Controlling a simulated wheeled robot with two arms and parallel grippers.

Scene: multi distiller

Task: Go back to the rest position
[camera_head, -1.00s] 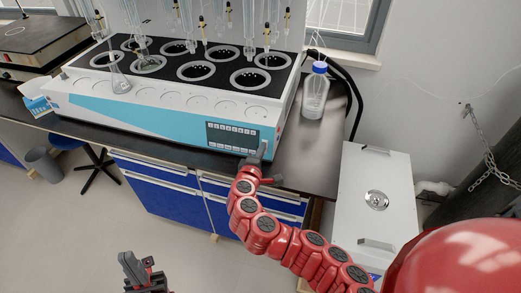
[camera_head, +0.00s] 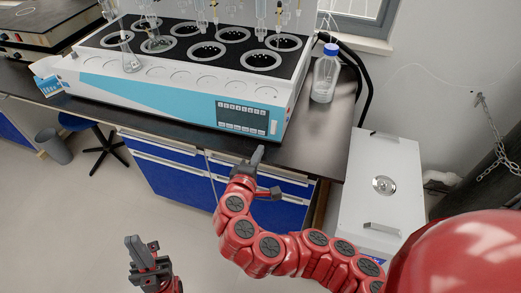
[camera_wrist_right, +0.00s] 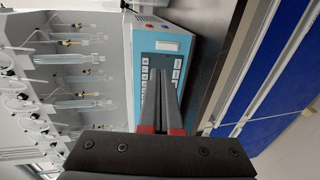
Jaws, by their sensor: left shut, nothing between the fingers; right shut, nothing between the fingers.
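My right gripper (camera_head: 257,158) is at the end of the red arm, in front of the bench edge and below the distiller's control panel (camera_head: 242,117). It is shut and empty, and appears apart from the panel. In the right wrist view its closed fingers (camera_wrist_right: 161,100) overlap the panel from the camera's angle. My left gripper (camera_head: 140,246) is low at the bottom left of the head view, over the floor, shut and empty. The multi distiller (camera_head: 150,88) is a white and blue unit with several round black wells on the bench.
A flask (camera_head: 129,57) stands at the distiller's left. A blue-capped bottle (camera_head: 325,78) stands on the bench to its right. Blue drawers (camera_head: 170,178) lie under the bench. A white box (camera_head: 382,200) is at the right. A stool (camera_head: 88,130) and bin (camera_head: 52,146) stand on the floor at left.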

